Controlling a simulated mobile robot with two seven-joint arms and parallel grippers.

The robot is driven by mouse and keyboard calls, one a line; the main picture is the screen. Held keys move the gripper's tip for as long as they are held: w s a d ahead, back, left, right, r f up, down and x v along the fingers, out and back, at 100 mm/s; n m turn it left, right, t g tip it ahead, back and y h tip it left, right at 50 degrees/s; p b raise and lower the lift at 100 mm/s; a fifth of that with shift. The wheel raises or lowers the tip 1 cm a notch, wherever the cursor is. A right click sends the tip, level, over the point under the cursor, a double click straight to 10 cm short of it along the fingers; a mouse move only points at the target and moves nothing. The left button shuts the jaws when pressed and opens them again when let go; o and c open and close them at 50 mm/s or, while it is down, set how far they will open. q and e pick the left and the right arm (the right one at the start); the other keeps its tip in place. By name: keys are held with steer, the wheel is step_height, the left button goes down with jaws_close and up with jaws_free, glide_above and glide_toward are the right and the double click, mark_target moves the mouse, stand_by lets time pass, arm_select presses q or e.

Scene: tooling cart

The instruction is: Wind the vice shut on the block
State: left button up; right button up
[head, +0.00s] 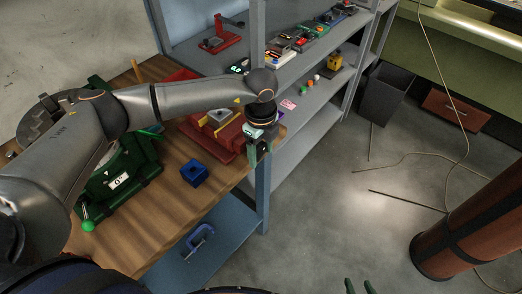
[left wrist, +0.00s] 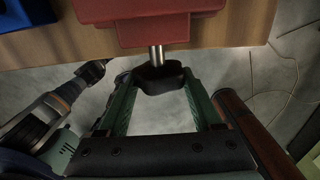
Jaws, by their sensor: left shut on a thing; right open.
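The red vice (head: 205,140) is on the wooden bench top near its right edge. It also shows in the left wrist view (left wrist: 150,12), with its metal screw (left wrist: 156,55) ending in a dark handle (left wrist: 160,78). A yellow and grey block (head: 218,117) sits at the vice's jaws; whether they touch it I cannot tell. My left gripper (head: 258,154) is at the vice's front end, its green fingers shut on the dark handle in the left wrist view (left wrist: 160,82). My right gripper (head: 358,287) is open and empty at the bottom edge, only its fingertips showing.
A blue cube (head: 194,174) with a hole lies on the bench (head: 160,215) left of the vice. A green machine (head: 120,170) stands further left. A blue clamp (head: 199,240) lies on the lower shelf. Grey shelves (head: 315,95) stand behind; the floor at right is mostly open.

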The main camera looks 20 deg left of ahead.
arm_select(q)
steer(key=shift+w+g, duration=0.1)
steer(key=shift+g, duration=0.2)
steer(key=shift+d+g+y+b, duration=0.1)
steer(key=shift+g+y+b, duration=0.2)
steer(key=shift+g, duration=0.2)
steer(key=shift+f+g+b, duration=0.15)
steer(key=shift+g+b, duration=0.35)
steer(key=shift+g, duration=0.1)
steer(key=shift+w+g+y+b, duration=0.1)
steer(key=shift+g+y+b, duration=0.8)
steer(key=shift+g+b, duration=1)
steer(key=o, duration=1.4)
steer(key=shift+c, duration=0.2)
